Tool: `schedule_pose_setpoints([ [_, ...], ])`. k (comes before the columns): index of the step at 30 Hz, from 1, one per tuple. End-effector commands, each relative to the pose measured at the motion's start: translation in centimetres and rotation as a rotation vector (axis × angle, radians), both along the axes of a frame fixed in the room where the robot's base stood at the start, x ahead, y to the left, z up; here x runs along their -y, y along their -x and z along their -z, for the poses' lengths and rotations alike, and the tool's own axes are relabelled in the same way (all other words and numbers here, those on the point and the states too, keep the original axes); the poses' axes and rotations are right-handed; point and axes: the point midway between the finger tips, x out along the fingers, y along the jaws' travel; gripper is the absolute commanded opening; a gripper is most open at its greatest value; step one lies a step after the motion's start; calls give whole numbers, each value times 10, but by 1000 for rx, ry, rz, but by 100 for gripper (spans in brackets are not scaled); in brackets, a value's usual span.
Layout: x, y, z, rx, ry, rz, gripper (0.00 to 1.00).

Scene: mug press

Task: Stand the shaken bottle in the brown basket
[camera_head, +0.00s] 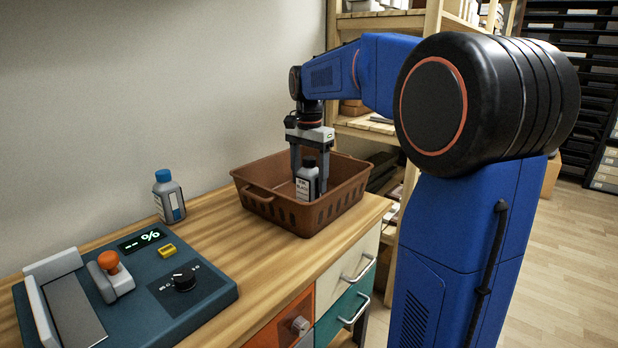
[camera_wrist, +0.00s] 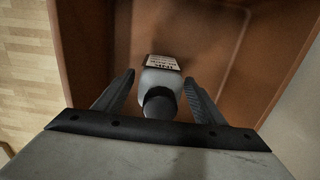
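A grey bottle with a dark cap and a white label (camera_head: 307,182) stands upright inside the brown basket (camera_head: 335,218); the basket's front wall hides its base. In the wrist view the bottle (camera_wrist: 160,82) is seen from above, its cap toward me, with the basket (camera_wrist: 205,30) around it. My gripper (camera_head: 310,178) reaches down into the basket with one finger on each side of the bottle. In the wrist view my gripper's fingers (camera_wrist: 158,85) are spread, with a small gap showing beside the bottle, so it looks open.
A second bottle with a blue cap (camera_head: 169,196) stands on the wooden worktop (camera_head: 215,222) by the wall. A teal press panel (camera_head: 140,275) with an orange-knobbed lever and a black dial fills the front left. Shelves stand behind the basket.

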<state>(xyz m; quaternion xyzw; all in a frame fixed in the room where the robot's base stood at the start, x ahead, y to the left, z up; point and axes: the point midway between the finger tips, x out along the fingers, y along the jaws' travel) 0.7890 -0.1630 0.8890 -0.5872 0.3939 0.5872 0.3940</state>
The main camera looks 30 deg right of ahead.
Motion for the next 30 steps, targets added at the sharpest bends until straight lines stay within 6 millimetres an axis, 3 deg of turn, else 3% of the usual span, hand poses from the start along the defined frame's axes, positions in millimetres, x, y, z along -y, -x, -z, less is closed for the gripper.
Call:
schedule_pose_setpoints([
  [11,0,0,-9,1,0,0,64],
  [24,0,-1,-87,1,1,0,64],
  [30,0,-1,-113,0,0,0,64],
])
